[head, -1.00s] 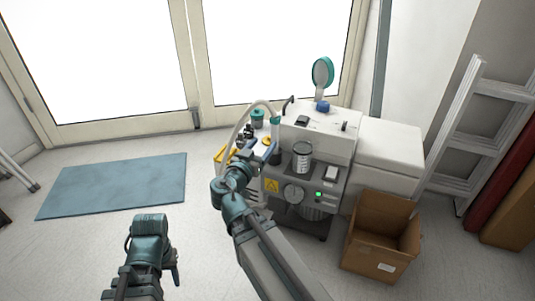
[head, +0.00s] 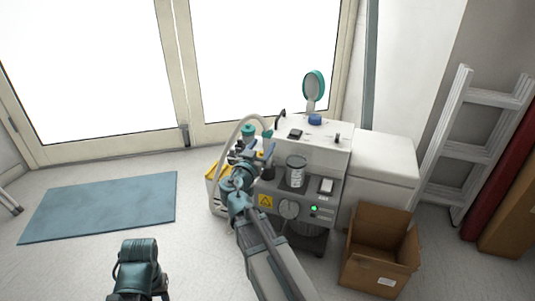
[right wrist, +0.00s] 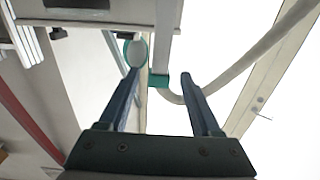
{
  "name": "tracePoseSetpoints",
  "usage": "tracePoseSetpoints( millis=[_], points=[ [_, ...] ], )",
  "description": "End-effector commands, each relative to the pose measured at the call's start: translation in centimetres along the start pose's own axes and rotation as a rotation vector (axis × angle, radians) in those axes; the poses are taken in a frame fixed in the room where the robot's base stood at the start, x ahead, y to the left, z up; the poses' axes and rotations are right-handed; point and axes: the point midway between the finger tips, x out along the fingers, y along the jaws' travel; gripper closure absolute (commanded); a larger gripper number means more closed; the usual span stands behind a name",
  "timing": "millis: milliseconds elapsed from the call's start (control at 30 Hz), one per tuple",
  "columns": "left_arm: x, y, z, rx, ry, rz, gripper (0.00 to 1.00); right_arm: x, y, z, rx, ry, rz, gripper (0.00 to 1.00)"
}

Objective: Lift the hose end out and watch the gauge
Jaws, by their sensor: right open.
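The white and grey compressor unit (head: 370,160) stands on the floor near the glazed doors. A pale hose (head: 238,128) arches over its left side; a pale hose also curves at right in the right wrist view (right wrist: 250,56). A round, teal-rimmed disc (head: 314,85), perhaps the gauge, stands on top; I cannot read it. My right gripper (head: 252,152) is beside the hose, at the unit's left front. In the right wrist view its two fingers are apart. A teal fitting (right wrist: 158,80) shows between them, apparently beyond; I cannot tell if it is the hose end.
An open cardboard box (head: 380,254) stands on the floor at the unit's right front. A ladder (head: 468,150) leans at the right wall. A blue mat (head: 100,206) lies at left with clear floor around it. A green lamp (head: 314,208) glows on the front panel.

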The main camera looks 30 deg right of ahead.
Motion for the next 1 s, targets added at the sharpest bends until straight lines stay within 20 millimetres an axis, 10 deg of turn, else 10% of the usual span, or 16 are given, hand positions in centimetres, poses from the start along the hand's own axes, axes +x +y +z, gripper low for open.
tracePoseSetpoints(
  millis=[867,1000],
  points=[
    [0.3,0.0,0.0,0.000,0.000,0.000,0.50,5.5,0.0,0.3,0.000,0.000,0.001,0.35],
    [0.3,0.0,0.0,0.000,0.000,0.000,0.50,5.5,0.0,0.3,0.000,0.000,0.001,0.55]
  ],
)
